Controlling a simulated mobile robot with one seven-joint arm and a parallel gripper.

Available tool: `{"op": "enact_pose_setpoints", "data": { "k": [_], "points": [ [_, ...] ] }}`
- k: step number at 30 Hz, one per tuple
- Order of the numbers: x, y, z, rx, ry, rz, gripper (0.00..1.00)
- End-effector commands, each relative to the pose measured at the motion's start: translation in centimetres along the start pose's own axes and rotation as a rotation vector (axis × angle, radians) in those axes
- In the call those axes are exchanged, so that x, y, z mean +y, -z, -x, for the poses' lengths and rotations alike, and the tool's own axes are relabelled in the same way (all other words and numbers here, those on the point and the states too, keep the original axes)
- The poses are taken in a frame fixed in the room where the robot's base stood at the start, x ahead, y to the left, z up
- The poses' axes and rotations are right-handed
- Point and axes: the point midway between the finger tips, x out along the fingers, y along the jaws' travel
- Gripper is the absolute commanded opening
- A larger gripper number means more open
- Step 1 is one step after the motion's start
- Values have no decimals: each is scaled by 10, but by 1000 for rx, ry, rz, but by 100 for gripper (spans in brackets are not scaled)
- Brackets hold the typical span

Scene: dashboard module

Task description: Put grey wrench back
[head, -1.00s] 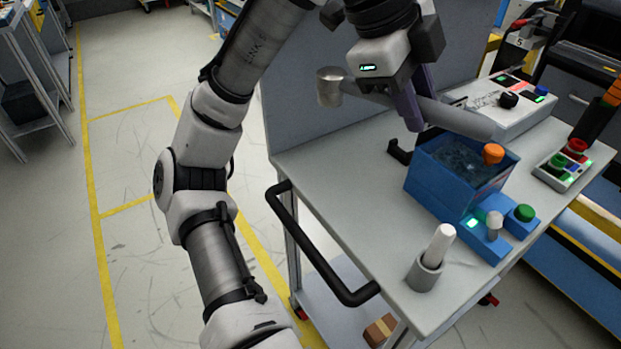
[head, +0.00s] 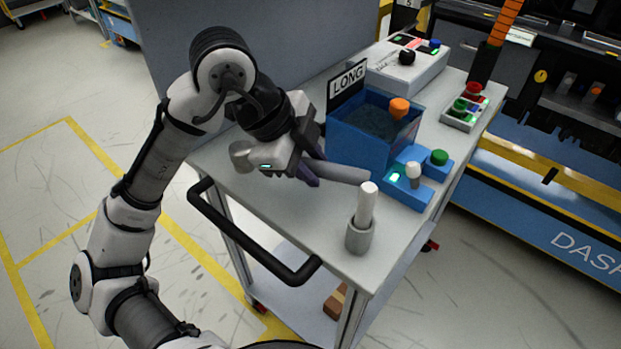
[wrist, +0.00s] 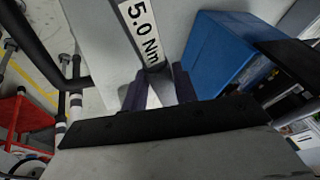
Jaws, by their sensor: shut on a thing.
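My gripper (head: 312,168) is shut on the grey wrench (head: 346,173), a thick grey bar with a round head at its left end. The wrench lies roughly level over the grey cart top (head: 305,225); whether it touches the top cannot be told. In the wrist view, the wrench carries a "5.0 Nm" label (wrist: 143,30) just ahead of the purple fingers (wrist: 160,88). Part of the wrench is hidden behind my gripper.
A grey cup (head: 359,238) holding a white rod (head: 367,203) is near the front edge. A button box (head: 464,108) is farther back. A black handle (head: 255,245) runs along the left edge.

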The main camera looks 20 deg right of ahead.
Motion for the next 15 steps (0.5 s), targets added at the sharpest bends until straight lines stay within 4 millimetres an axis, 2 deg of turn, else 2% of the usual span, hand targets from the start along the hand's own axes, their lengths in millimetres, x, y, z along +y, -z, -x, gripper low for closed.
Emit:
{"op": "enact_pose_setpoints", "data": {
  "k": [7,15],
  "points": [
    [12,-13,-31,1,0,3,0],
    [12,-14,-33,1,1,0,0]
  ]
}}
